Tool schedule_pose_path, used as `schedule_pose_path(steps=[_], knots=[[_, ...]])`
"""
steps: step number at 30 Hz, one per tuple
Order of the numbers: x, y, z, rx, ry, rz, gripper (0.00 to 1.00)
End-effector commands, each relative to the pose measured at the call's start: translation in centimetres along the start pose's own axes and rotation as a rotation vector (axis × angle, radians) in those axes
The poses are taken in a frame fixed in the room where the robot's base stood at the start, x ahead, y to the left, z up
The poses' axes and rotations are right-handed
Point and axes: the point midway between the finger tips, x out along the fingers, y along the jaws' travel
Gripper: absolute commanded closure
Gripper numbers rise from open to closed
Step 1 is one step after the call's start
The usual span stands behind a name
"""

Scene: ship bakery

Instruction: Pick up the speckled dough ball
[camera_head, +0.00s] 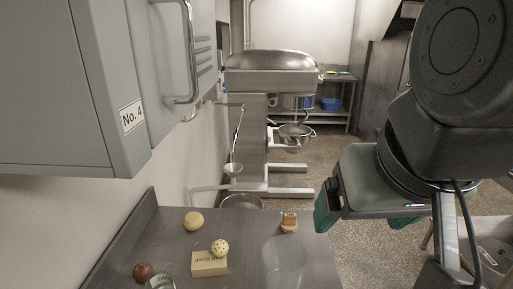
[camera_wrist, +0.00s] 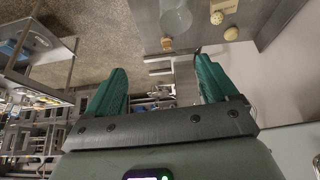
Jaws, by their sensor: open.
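The speckled dough ball (camera_head: 219,247), pale with dark dots, is on the steel counter at the back edge of a yellow bar soap block (camera_head: 209,266). I cannot tell whether they touch. The ball also shows near the top of the wrist view (camera_wrist: 216,18), beside the soap (camera_wrist: 229,5). My gripper (camera_head: 362,215) is open and empty, off to the right of the counter and well away from the ball. In the wrist view its green fingers (camera_wrist: 161,66) stand wide apart with nothing between them.
A plain yellow ball (camera_head: 193,221) lies behind the speckled one. A reddish-brown ball (camera_head: 143,272), a small glass (camera_head: 160,283), a clear glass vessel (camera_head: 285,264) and a small brown block (camera_head: 289,222) are also on the counter (camera_head: 240,225). A wall cabinet (camera_head: 60,90) overhangs the left.

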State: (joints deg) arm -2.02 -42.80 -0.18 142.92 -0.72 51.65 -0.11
Motion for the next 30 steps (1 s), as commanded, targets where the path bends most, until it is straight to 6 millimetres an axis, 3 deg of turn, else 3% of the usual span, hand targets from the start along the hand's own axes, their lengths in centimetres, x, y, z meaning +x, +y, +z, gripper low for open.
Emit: schedule_pose_path(steps=[7, 11, 14, 21, 25, 30], knots=[[0.2, 0.0, -0.2, 0.007, -0.001, 0.002, 0.14], [2.0, -0.3, -1.9, 0.066, 0.005, 0.014, 0.14], [5.1, -0.9, -4.4, 0.158, 0.021, 0.021, 0.14], [14.9, -3.6, -9.5, 0.449, 0.071, -0.043, 0.14], [20.5, -5.8, -10.6, 0.629, 0.077, -0.123, 0.14], [27.4, -9.1, -10.6, 0.898, 0.051, -0.260, 0.14]])
